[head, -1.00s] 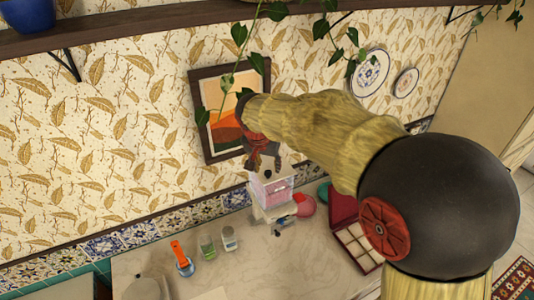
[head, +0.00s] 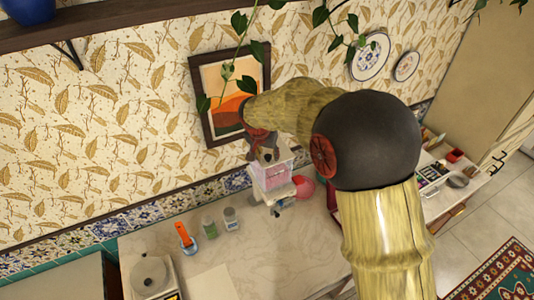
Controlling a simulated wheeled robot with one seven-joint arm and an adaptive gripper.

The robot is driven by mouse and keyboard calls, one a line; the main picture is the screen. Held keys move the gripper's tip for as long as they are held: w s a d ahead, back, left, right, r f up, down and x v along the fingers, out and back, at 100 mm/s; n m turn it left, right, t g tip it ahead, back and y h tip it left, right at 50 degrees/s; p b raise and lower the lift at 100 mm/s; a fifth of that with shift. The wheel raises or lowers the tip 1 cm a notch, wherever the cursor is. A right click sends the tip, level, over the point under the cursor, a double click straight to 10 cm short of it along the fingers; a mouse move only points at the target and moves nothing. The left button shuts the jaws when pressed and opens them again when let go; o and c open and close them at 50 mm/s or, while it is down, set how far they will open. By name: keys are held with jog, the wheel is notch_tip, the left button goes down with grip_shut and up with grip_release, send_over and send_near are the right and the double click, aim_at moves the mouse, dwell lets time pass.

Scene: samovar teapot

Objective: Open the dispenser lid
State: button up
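The dispenser (head: 271,178) is a small white and pink box-like unit standing on the marble counter near the wall. My gripper (head: 262,152) is dark with red parts and sits right at the top of the dispenser. It hides most of the dispenser's lid. I cannot tell whether the fingers touch the lid, nor whether they are open or shut.
Two small jars (head: 230,218) and an orange-handled item (head: 184,235) stand left of the dispenser. A framed picture (head: 228,75) hangs behind my arm. Bare counter (head: 290,250) lies in front.

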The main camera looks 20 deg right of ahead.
jog(key=c, duration=0.4)
grip_shut()
dwell(0.5)
